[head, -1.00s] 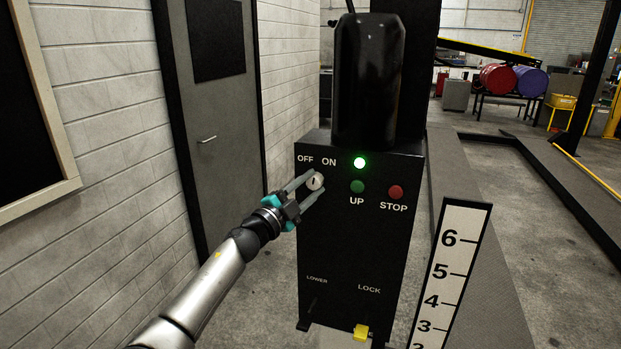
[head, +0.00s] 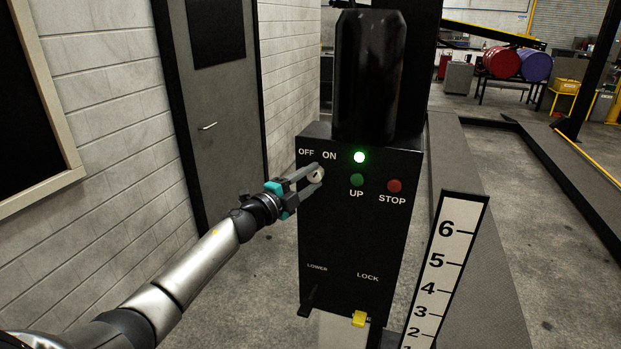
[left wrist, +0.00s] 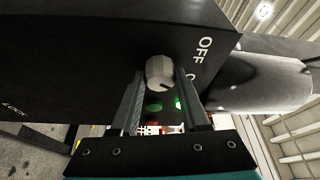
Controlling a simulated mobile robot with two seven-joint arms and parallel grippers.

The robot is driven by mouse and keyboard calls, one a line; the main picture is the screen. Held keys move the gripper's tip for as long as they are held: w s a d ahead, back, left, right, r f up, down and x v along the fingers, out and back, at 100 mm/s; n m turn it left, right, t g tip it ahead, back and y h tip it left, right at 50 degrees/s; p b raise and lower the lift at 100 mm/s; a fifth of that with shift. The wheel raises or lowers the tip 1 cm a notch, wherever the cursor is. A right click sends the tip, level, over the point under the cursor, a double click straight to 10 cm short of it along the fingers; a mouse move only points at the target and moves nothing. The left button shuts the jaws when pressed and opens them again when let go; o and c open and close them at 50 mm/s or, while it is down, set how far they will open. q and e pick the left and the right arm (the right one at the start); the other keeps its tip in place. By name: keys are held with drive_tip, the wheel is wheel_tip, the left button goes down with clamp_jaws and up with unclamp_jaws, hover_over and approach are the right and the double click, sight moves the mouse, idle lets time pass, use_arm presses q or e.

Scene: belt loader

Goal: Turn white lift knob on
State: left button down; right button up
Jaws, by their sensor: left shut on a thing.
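The white lift knob (head: 317,175) is on the upper left of the black control box (head: 345,225), under the OFF and ON labels. My left gripper (head: 314,174) is at the knob, with its fingers on either side of it and shut on it. In the left wrist view the knob (left wrist: 160,71) sits between the fingertips, with a dark mark on its face. A green lamp (head: 359,157) to the right of the ON label is lit. My right gripper is not in view.
A green UP button (head: 357,180) and a red STOP button (head: 394,186) are right of the knob. A yellow lock handle (head: 359,319) is low on the box. A numbered height board (head: 445,260) stands to the right. A brick wall and grey door (head: 212,110) are to the left.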

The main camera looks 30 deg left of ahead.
use_arm(q)
drive_tip(key=shift+c, duration=2)
unclamp_jaws()
drive_tip(key=s+a+f+b, duration=0.1)
drive_tip(key=s+a, duration=0.1)
drive_tip(key=s, duration=1.3)
drive_tip(key=shift+a+b, duration=0.15)
drive_tip(key=shift+b, duration=0.25)
drive_tip(key=shift+f, duration=0.15)
